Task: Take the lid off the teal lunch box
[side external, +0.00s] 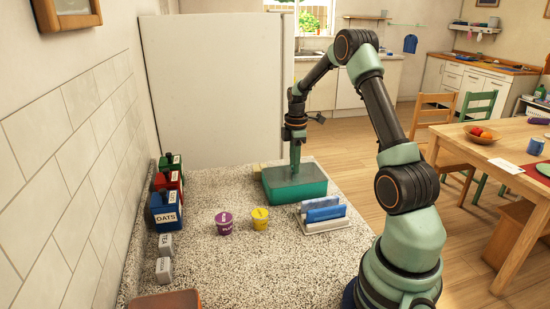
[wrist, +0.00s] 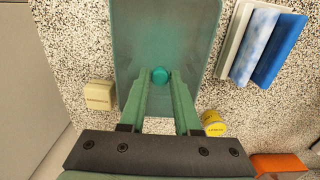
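The teal lunch box (side external: 297,190) stands on the speckled counter, with a translucent grey-green lid (side external: 312,170) on top. The lid (wrist: 195,30) fills the upper middle of the wrist view, with a round teal knob (wrist: 160,75) on it. My gripper (side external: 295,170) points straight down over the lid. In the wrist view my gripper (wrist: 161,78) has one finger on each side of the knob, very close to it. I cannot tell whether both fingers press on the knob. The lid appears seated on the box.
A rack (side external: 323,214) with blue and white panels stands in front of the box. A yellow tub (side external: 260,218) and purple tub (side external: 224,222) stand to its left. A small cream block (wrist: 98,95) sits beside the box. Canisters (side external: 166,208) line the wall. The front counter is mostly clear.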

